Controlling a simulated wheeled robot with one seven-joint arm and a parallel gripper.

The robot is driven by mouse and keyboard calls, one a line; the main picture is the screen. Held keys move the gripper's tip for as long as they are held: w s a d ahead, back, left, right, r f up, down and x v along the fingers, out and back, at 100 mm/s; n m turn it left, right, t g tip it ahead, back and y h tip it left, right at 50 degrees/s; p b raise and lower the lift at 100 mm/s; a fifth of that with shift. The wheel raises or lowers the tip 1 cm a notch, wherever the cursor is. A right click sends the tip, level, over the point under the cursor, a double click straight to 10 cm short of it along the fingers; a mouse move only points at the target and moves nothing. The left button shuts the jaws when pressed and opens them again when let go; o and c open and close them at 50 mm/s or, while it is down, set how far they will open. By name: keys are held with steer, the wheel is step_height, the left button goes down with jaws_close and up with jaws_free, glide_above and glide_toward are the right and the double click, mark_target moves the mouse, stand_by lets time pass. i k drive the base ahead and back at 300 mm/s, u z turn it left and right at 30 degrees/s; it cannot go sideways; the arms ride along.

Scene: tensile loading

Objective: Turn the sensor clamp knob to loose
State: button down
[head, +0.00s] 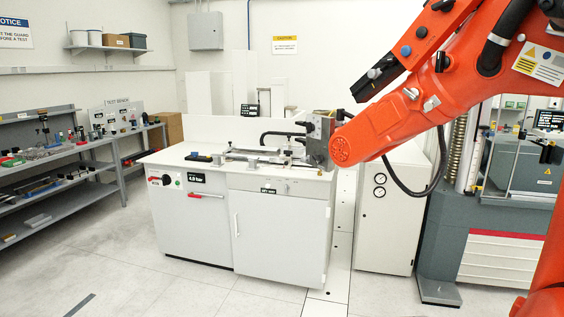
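My orange arm reaches in from the upper right. My gripper (316,142) is at its end, a grey metal block with dark parts, over the right end of the white bench (210,172). The fingers are too small and too much overlapped to tell whether they are open or shut. A metal fixture (258,157) with rails and small clamps lies on the bench top, left of my gripper. I cannot make out the sensor clamp knob; it may be among these small parts or hidden by my arm.
The cabinet front has a red and black rotary knob (166,180) and a pressure display (196,178). A grey testing machine (500,225) stands at the right, beside a white gauge cabinet (385,222). Shelves (75,190) line the left. The floor (190,285) in front is clear.

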mark_target(319, 159)
steer(key=u, duration=0.5)
steer(key=i, duration=1)
steer(key=u, duration=0.65)
steer(key=i, duration=1.15)
steer(key=z, duration=0.15)
